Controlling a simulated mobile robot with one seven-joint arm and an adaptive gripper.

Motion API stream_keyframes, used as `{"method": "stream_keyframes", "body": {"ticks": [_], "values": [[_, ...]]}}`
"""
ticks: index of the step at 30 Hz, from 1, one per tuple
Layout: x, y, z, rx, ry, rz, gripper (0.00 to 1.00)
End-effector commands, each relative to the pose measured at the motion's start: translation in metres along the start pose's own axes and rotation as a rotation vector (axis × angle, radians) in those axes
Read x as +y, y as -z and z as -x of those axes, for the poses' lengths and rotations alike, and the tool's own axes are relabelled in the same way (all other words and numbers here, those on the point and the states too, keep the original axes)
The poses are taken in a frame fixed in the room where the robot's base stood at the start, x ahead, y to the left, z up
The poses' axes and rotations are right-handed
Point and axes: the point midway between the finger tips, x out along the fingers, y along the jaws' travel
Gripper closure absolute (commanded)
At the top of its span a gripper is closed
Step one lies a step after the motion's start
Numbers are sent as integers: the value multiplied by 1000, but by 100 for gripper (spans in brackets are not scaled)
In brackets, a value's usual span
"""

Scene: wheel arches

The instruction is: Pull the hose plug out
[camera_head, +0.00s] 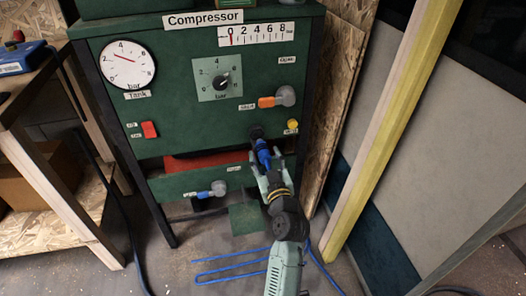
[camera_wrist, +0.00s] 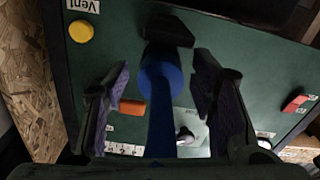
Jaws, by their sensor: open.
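The blue hose plug (camera_head: 262,152) sits at a dark socket (camera_head: 256,132) on the lower right of the green compressor panel. In the wrist view the plug (camera_wrist: 161,76) runs up the middle to the black socket (camera_wrist: 166,30). My gripper (camera_head: 267,161) is open at the plug, with one finger on each side. In the wrist view a gap shows between each finger and the blue plug. The blue hose (camera_head: 231,268) lies in loops on the floor below; its run near the gripper is partly hidden by my arm.
A blue-handled valve (camera_head: 205,194) is lower left. A yellow post (camera_head: 390,120) stands at right.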

Motion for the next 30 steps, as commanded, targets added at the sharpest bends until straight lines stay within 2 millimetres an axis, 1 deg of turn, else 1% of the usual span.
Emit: {"method": "stream_keyframes", "body": {"ticks": [1, 6, 9, 12, 15, 18, 30], "values": [[0, -1, 13, -3, -1, -2, 49], [-1, -1, 49, -3, 0, -1, 49], [-1, 0, 66, -2, 1, 0, 49], [0, 0, 77, -1, 0, -1, 49], [-1, 0, 84, -2, 1, 0, 49], [-1, 0, 86, 0, 2, 0, 49], [0, 0, 86, 0, 1, 0, 49]]}}
